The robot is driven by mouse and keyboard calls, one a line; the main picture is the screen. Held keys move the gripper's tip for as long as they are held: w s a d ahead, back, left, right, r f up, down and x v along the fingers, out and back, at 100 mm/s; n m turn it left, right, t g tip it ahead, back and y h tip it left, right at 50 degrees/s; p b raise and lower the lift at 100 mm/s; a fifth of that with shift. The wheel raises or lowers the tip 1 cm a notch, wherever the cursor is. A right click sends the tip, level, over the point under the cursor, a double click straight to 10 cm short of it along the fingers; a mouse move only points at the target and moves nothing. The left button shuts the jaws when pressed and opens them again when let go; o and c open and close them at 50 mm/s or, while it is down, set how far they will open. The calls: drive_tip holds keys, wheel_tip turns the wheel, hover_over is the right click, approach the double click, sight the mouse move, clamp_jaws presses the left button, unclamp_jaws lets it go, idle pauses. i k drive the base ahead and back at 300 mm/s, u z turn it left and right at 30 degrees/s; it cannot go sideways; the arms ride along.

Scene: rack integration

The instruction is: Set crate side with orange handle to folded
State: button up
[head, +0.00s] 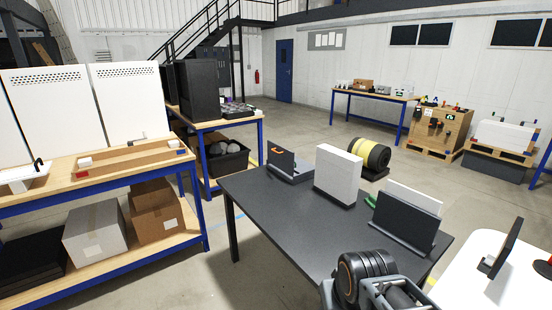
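A dark crate side with an orange handle (281,162) stands up at the far left end of the black table (268,218). It leans a little, and a grey flat part lies at its foot on the right. A white block (339,174) stands upright on the table to its right. Another dark upright panel (403,222) stands nearer, with a white panel (414,199) behind it and a small green part (371,201) beside that. Part of my arm shows at the bottom edge. My gripper's fingers cannot be seen, and nothing of mine touches the crate side.
The table's left and front areas are bare. A white table (468,284) with a dark screen (507,247) is at the right. A wooden workbench (113,170) with white panels stands at the left. A yellow and black roll (370,153) is behind the black table.

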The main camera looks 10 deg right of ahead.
sight(283, 159)
drive_tip(key=u, duration=0.7)
drive_tip(key=i, duration=0.6)
drive_tip(key=u, duration=0.55)
drive_tip(key=i, duration=2.05)
drive_tip(key=z, duration=0.9)
drive_tip(key=i, duration=1.15)
drive_tip(key=z, duration=0.65)
